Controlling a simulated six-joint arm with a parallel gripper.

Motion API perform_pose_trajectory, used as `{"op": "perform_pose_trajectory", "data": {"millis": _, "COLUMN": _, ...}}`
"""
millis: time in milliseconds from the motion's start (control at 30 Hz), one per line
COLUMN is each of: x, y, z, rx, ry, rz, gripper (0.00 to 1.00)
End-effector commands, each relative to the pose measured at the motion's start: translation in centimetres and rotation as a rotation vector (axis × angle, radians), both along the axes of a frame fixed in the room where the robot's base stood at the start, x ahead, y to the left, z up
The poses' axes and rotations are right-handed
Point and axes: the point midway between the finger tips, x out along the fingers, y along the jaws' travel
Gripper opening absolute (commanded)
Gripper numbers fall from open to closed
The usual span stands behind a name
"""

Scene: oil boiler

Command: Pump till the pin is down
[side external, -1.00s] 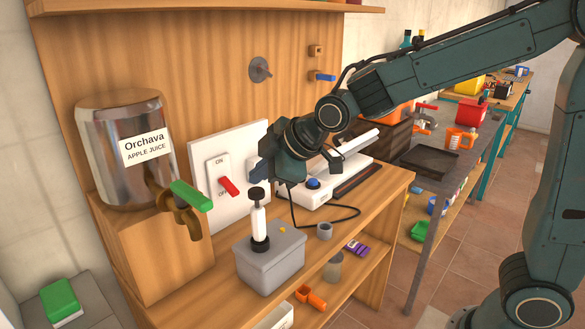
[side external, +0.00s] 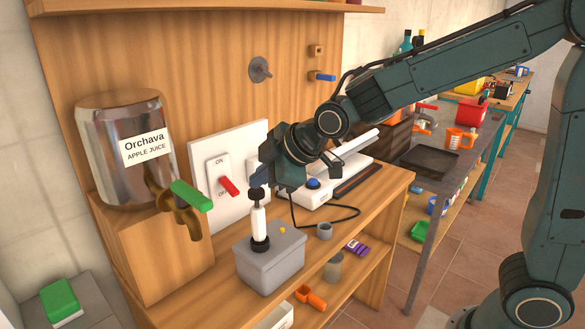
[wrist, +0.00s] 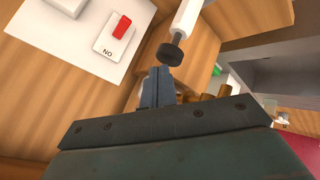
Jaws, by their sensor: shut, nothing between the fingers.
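The pump is a white cylinder (side external: 259,222) with a black knob (side external: 257,194), upright on a grey box (side external: 270,262). A small yellow pin (side external: 282,230) shows on the box top, right of the pump; how far it stands up is too small to tell. My gripper (side external: 259,182) is shut and empty, with its fingertips just above the knob. In the wrist view the closed fingertips (wrist: 160,72) lie close beside the black knob (wrist: 170,53); I cannot tell whether they touch it.
A white panel with a red ON/OFF switch (side external: 229,187) stands behind the pump. Left is a juice dispenser (side external: 122,170) with a green-handled tap (side external: 191,196). A grey cup (side external: 324,231) and a white device with a blue button (side external: 313,183) are to the right.

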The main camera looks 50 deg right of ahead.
Motion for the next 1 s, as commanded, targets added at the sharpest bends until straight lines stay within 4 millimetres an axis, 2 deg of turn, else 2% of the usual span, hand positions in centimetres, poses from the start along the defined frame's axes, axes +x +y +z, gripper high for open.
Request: {"op": "perform_pose_trajectory", "data": {"millis": 1000, "x": -0.03, "y": -0.01, "z": -0.94, "rx": 0.0, "ry": 0.001, "rz": 0.0, "gripper": 0.0}}
